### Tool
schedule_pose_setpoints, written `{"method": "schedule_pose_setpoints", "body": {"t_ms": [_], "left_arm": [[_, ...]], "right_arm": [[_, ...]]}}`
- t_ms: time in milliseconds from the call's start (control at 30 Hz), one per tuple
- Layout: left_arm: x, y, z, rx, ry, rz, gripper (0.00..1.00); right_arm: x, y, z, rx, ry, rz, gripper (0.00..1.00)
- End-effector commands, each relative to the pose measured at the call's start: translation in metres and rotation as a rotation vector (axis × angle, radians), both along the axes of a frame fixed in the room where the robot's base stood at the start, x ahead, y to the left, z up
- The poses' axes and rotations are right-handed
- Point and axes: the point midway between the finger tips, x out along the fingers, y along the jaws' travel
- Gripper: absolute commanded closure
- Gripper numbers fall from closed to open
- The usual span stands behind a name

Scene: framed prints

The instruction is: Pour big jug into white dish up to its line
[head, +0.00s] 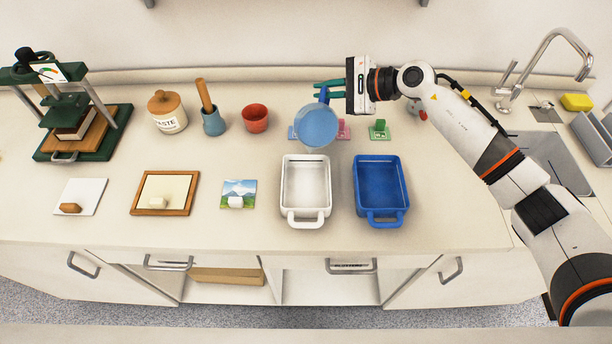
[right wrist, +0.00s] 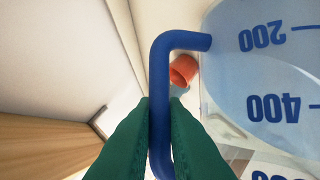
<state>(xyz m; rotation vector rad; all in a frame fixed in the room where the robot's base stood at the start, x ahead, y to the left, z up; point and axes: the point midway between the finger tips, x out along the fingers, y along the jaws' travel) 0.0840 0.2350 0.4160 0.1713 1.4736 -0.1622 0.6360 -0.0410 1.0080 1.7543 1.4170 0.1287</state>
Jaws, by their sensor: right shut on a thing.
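The big jug (head: 317,126) is a clear, bluish vessel with a blue handle (head: 324,96). It is in the air behind the far edge of the white dish (head: 292,190). My right gripper (head: 326,90) is shut on the handle, and its green fingers pinch the handle in the right wrist view (right wrist: 160,110). There the jug wall (right wrist: 260,60) carries blue marks 200 and 400, which read upside down. I cannot tell how much the jug holds or how far it tilts. The white dish stands on the counter and looks empty; I cannot make out its line. My left gripper is not in view.
A blue dish (head: 381,217) stands right of the white one. Pink (head: 343,130) and green (head: 380,130) small items lie behind the dishes. A red cup (head: 255,118), a mortar (head: 213,123) and a paste jar (head: 167,112) stand left. A sink (head: 545,155) is right.

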Motion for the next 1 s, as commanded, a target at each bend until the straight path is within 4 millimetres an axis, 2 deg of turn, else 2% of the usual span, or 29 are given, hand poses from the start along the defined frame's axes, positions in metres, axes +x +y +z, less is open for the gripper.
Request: {"method": "schedule_pose_setpoints", "body": {"t_ms": [1000], "left_arm": [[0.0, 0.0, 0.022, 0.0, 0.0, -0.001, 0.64]], "right_arm": [[-0.009, 0.002, 0.012, -0.027, -0.113, 0.0, 1.0]]}}
